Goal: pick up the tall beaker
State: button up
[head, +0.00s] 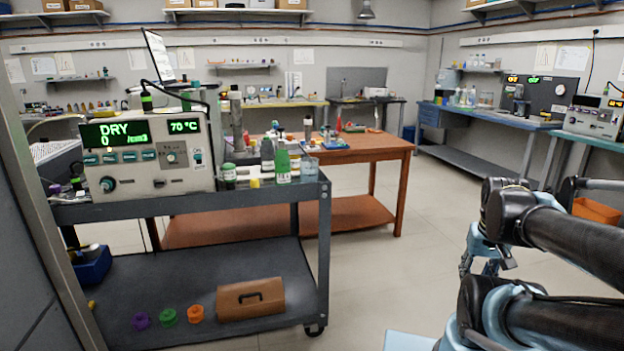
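A clear glass beaker (309,168) stands upright near the right end of the grey cart's top (240,205), just right of a green bottle (282,166). It is small in view, and I cannot tell for sure that it is the tall beaker. Other clear vessels (467,97) stand on the far blue bench, too small to tell apart. My gripper (488,266) hangs over the floor at the right, well apart from the cart and its beaker. Its fingers are partly hidden by my arm, and nothing shows in them.
A particle classifier (148,155) showing "DRY" and "70 °C" fills the cart's left side. Several bottles crowd its right side. A wooden table (383,150) stands behind. The floor (385,265) between cart and arm is clear.

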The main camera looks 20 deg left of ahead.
aim_at(309, 166)
jog(key=u, duration=0.05)
jog(key=k, duration=0.9)
jog(key=u, duration=0.55)
jog(key=i, duration=1)
jog(key=z, duration=0.05)
